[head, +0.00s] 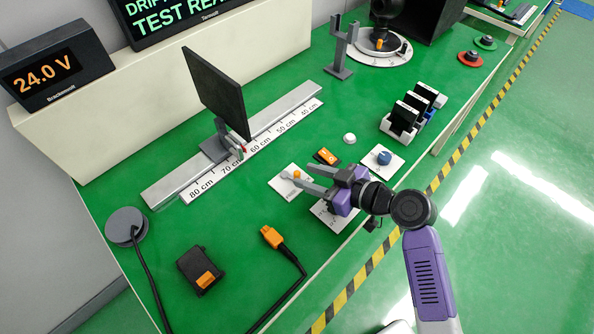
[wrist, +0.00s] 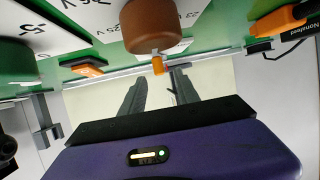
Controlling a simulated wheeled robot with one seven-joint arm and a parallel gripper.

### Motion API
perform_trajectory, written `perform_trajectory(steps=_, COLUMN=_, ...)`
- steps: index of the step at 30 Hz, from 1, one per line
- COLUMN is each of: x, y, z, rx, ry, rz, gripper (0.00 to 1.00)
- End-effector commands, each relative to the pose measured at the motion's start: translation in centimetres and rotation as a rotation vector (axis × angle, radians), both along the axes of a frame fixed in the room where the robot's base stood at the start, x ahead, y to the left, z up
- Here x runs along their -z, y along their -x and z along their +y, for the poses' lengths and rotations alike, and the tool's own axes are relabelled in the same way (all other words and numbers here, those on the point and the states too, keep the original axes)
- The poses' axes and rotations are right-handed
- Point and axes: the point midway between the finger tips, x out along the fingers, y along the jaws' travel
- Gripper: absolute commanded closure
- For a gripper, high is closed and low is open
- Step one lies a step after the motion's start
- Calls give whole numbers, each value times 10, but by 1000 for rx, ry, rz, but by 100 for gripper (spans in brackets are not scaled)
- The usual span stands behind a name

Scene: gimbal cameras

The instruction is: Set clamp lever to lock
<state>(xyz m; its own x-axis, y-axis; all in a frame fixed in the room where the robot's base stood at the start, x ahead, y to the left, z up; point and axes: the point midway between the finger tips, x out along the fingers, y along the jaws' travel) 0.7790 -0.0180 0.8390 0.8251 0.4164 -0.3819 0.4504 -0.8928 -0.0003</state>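My gripper (head: 296,170) is open, with its two grey fingers apart and stretched left over the green bench. A small orange piece (head: 297,175) on a white plate (head: 284,188) shows between the fingertips in the head view. In the wrist view my gripper (wrist: 157,88) has empty space between its fingers. A brown round knob (wrist: 150,25) with an orange tip (wrist: 157,65) lies just beyond them; I cannot tell whether they touch. No part is clearly labelled as the clamp lever. A sliding carriage (head: 216,148) with a black panel (head: 217,92) stands on the ruled rail.
A blue knob (head: 384,157) on a white plate and an orange-black block (head: 327,156) are near my gripper. An orange cable plug (head: 271,237) and a black box (head: 200,269) lie at the front left. Slotted white holders (head: 400,130) stand to the right. A display reads 24.0 V (head: 55,66).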

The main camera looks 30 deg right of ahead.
Motion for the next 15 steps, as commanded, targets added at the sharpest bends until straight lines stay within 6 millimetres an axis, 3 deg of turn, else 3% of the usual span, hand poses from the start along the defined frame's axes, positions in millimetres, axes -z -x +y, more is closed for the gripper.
perform_trajectory(steps=7, x=12, y=-28, z=14, rx=0, ry=-1, rz=0, gripper=62)
perform_trajectory(steps=15, x=17, y=-36, z=18, rx=2, ry=1, rz=1, gripper=62)
